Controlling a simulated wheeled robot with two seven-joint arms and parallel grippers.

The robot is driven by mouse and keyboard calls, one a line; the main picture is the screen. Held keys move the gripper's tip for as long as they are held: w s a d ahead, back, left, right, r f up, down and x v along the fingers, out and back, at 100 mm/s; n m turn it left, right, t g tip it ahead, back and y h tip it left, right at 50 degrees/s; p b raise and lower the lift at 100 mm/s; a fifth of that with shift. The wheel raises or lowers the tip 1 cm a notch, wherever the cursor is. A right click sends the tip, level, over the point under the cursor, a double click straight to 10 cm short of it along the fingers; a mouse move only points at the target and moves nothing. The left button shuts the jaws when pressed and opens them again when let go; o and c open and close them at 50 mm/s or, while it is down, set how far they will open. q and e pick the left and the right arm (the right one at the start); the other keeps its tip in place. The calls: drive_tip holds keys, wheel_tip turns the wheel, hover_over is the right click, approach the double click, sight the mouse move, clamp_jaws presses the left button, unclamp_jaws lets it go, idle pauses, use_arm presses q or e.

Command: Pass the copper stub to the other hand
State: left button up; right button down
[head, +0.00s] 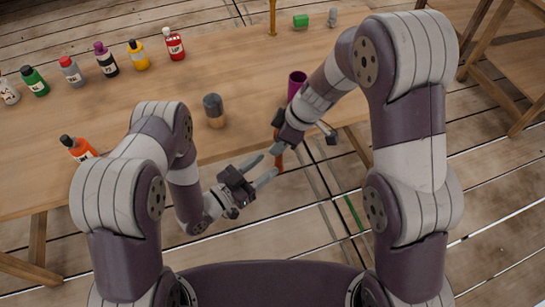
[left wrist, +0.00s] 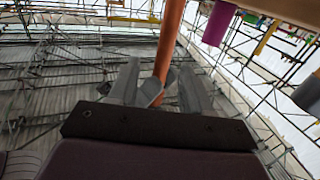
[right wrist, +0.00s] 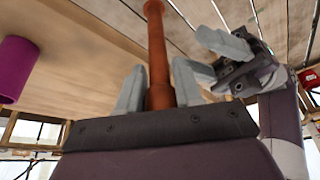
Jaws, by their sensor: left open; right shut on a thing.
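The copper stub (head: 280,162) is a slim reddish-brown rod, held near the table's front edge. My right gripper (head: 279,146) is shut on it; in the right wrist view the stub (right wrist: 157,60) stands between the two grey fingers. My left gripper (head: 263,169) is open and empty, its fingers pointing at the stub from the left in the head view. In the left wrist view the stub (left wrist: 166,50) shows between the spread left fingers; whether they touch it I cannot tell. The left fingers (right wrist: 210,55) also show beside the stub in the right wrist view.
A purple cup (head: 297,84) stands on the table (head: 120,130) near the right arm. A dark-topped cylinder (head: 214,111) stands mid-table. Several bottles line the left and back, with an orange one (head: 78,148) near the left arm.

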use_arm(q)
hover_over(282, 167)
drive_tip(key=shift+w, duration=0.3)
clamp_jaws()
use_arm(e)
drive_tip(key=c, duration=0.7)
unclamp_jaws()
drive_tip(key=shift+o, duration=0.2)
